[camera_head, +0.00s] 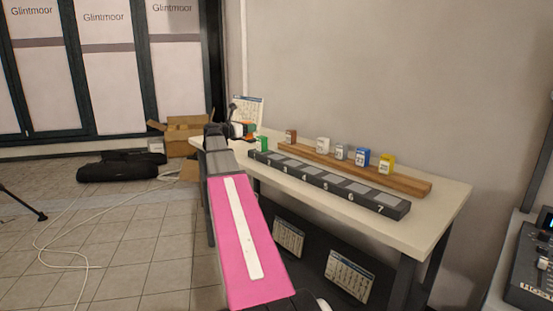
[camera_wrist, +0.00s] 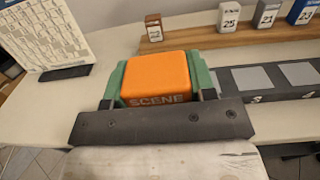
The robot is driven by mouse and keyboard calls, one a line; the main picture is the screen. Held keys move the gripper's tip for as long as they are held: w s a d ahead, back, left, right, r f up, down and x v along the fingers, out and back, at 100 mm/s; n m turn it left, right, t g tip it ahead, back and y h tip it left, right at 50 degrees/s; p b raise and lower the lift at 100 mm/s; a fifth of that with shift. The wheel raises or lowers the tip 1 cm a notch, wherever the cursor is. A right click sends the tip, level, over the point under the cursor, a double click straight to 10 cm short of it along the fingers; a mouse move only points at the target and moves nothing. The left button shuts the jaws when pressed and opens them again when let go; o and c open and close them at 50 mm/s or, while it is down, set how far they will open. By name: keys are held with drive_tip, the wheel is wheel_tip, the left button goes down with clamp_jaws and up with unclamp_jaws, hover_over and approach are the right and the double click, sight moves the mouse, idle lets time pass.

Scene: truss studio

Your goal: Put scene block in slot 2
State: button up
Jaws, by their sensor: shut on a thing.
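The scene block is orange with SCENE lettered on its near face. In the wrist view the scene block (camera_wrist: 158,72) sits between the two green fingers of my gripper (camera_wrist: 157,80), which is shut on it. In the head view my gripper (camera_head: 248,133) is over the left end of the table, with a bit of orange showing. The dark slot strip (camera_head: 338,189) runs along the table, with numbers up to 7 readable toward the right. It also shows in the wrist view (camera_wrist: 290,92), right of the block. Slot 2 cannot be made out clearly near my gripper.
A standing calendar (camera_wrist: 45,35) is left of my gripper. The white table (camera_head: 440,207) is bare at its right end.

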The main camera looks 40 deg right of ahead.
drive_tip(key=s+d+f, duration=0.1)
drive_tip(key=d, duration=0.3)
drive_tip(key=s+d+f, duration=0.2)
drive_tip(key=d, duration=0.2)
drive_tip(key=s+d+f, duration=0.2)
drive_tip(key=d, duration=0.2)
drive_tip(key=shift+s+d+f, duration=0.2)
drive_tip(key=shift+f, duration=2.1)
drive_tip(key=o, duration=0.9)
drive_tip(key=shift+o, duration=0.2)
